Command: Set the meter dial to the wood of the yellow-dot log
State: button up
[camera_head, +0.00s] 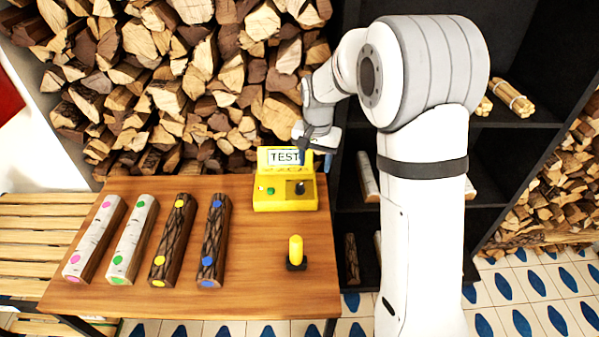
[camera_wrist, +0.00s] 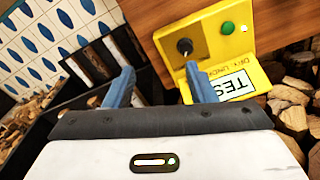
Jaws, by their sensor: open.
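The yellow meter (camera_head: 285,203) stands at the back right of the table, with a display reading TEST, a green button and a black dial (camera_head: 300,188). In the wrist view the dial (camera_wrist: 184,46) shows on the meter's yellow face (camera_wrist: 262,72). My gripper (camera_head: 318,160) is open just above the meter's right side. In the wrist view its blue fingers (camera_wrist: 160,80) are spread, one near the dial; I cannot tell whether it touches. The yellow-dot log (camera_head: 175,237) has dark, ridged bark and lies third from left. A yellow probe (camera_head: 295,250) stands upright in a dark base.
On the wooden table (camera_head: 262,285) lie two white-barked logs, with pink dots (camera_head: 95,237) and green dots (camera_head: 133,238), and a dark log with blue dots (camera_head: 214,240). Stacked firewood (camera_head: 180,80) stands behind. A black shelf (camera_head: 510,150) is at right. The table's front right is mostly clear.

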jog(key=m+p, duration=0.1)
send_over(300, 185)
jog(key=shift+g, duration=0.3)
jog(key=f, duration=0.5)
jog(key=shift+s+f, duration=0.2)
jog(key=shift+f, duration=0.2)
jog(key=shift+w+f, duration=0.1)
jog(key=shift+f, duration=0.2)
notch_tip(300, 185, down, 8)
jog(key=shift+r+p, duration=0.2)
jog(key=shift+p, duration=0.5)
jog(key=shift+c, duration=0.3)
jog(key=c, duration=0.9)
